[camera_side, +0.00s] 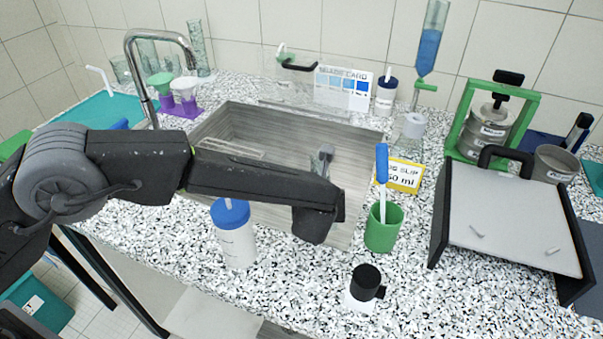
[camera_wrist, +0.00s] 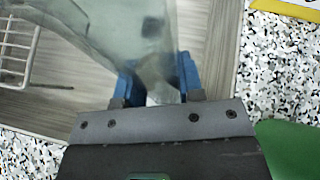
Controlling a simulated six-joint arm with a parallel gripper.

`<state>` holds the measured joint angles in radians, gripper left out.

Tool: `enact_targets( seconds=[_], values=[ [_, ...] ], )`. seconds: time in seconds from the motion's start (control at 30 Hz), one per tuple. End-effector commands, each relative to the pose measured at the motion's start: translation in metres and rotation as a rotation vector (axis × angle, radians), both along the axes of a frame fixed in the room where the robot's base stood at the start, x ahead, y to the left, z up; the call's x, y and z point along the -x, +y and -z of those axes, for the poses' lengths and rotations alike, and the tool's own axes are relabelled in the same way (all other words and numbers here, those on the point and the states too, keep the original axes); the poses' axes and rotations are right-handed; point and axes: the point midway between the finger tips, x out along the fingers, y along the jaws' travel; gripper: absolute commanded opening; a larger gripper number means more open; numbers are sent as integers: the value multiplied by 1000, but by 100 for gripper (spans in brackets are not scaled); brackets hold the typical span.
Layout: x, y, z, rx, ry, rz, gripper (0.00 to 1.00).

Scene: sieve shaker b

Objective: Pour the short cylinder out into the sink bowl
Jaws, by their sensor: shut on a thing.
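My gripper (camera_wrist: 156,72) is shut on the short cylinder (camera_wrist: 135,32), a clear, greyish glass vessel. Its two blue fingers sit on either side of the glass in the wrist view. The vessel stretches from the fingers toward the upper left there, and its far end leaves the frame. I cannot tell its tilt or whether liquid is in it. In the side view my arm reaches over the front right of the grey sink bowl (camera_side: 262,128), and its end hides most of the fingers and glass. The sink floor (camera_wrist: 55,68) shows behind the vessel in the wrist view.
A white wire rack (camera_side: 228,147) lies in the sink's left part. A blue-capped bottle (camera_side: 236,242) and a green cup (camera_side: 384,232) holding a blue-handled tool stand by the front rim. A black-topped container (camera_side: 364,285) stands nearer. A tap (camera_side: 155,35) rises behind left.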

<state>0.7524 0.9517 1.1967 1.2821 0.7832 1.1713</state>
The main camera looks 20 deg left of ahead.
Motion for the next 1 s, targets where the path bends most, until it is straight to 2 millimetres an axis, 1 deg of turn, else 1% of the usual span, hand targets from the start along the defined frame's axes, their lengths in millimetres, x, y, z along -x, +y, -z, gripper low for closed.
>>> enact_targets(
  seconds=[0.23,0.53,0.83,0.9,1.0],
  values=[
    [-2,2,16,88,86,-2,8],
    [-4,4,22,195,191,-1,8],
    [-7,7,43,301,297,-3,8],
    [-7,6,26,330,315,-3,8],
    [-6,5,6,363,352,-2,8]
  ],
)
